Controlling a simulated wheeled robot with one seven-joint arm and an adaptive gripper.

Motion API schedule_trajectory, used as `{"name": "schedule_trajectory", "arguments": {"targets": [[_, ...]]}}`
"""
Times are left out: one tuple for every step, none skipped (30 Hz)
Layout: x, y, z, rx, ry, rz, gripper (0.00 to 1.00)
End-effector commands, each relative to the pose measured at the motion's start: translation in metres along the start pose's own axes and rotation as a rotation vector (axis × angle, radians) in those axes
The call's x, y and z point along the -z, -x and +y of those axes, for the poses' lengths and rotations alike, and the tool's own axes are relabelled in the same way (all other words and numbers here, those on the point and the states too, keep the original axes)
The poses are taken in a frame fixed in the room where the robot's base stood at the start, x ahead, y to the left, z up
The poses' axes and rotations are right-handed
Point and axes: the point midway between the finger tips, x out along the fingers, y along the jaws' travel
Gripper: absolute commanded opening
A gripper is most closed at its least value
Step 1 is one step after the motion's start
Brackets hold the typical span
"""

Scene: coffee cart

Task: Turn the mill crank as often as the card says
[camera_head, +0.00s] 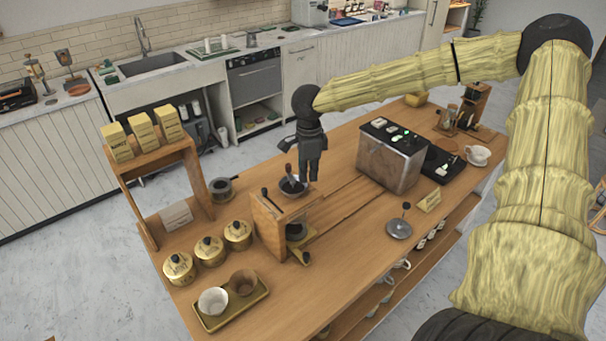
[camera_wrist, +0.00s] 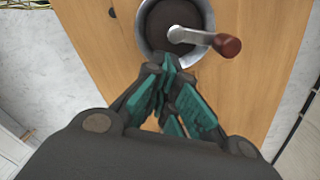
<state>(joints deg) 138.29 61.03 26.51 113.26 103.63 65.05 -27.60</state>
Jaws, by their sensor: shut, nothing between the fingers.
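The mill (camera_head: 268,225) is a wooden box with a grey bowl-shaped hopper (camera_head: 293,188) on top. In the wrist view its crank (camera_wrist: 190,36) is a metal arm over the dark hopper, with a red-brown knob (camera_wrist: 229,45) toward the right. My gripper (camera_head: 311,178) points down beside the hopper. Its fingertips (camera_wrist: 168,65) meet at the hopper's near rim, shut and empty, apart from the knob. A white card (camera_head: 178,215) stands under the small shelf at left; its writing is too small to read.
Several lidded canisters (camera_head: 209,250) and a tray (camera_head: 235,307) with two cups stand left of the mill. A metal machine (camera_head: 390,155) stands to the right, with a tamper-like tool (camera_head: 399,228) and a small yellow card (camera_head: 430,201) nearer the front. Bare counter lies between.

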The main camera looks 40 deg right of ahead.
Motion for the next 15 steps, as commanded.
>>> {"name": "schedule_trajectory", "arguments": {"targets": [[0.0, 0.0, 0.0, 0.0, 0.0, 0.0, 0.0], [0.0, 0.0, 0.0, 0.0, 0.001, 0.0, 0.0], [-0.001, 0.0, 0.0, 0.0, 0.001, 0.0, 0.0], [-0.001, 0.0, 0.0, 0.0, 0.001, 0.0, 0.0], [-0.001, 0.001, 0.001, 0.001, 0.001, 0.0, 0.0], [-0.001, 0.001, 0.002, 0.001, 0.001, 0.0, 0.0], [-0.002, 0.002, 0.003, 0.001, 0.001, 0.0, 0.0], [-0.002, 0.002, 0.004, 0.001, 0.001, 0.0, 0.0], [-0.003, 0.003, 0.007, 0.001, 0.001, 0.0, 0.0], [-0.003, 0.003, 0.009, 0.001, 0.001, 0.0, 0.0], [-0.004, 0.004, 0.011, 0.001, 0.001, 0.0, 0.0], [-0.004, 0.004, 0.013, 0.001, 0.002, 0.0, 0.0], [-0.004, 0.005, 0.015, 0.001, 0.002, 0.0, 0.0], [-0.005, 0.005, 0.017, 0.001, 0.002, 0.0, 0.0], [-0.005, 0.005, 0.018, 0.001, 0.002, 0.0, 0.0]]}}
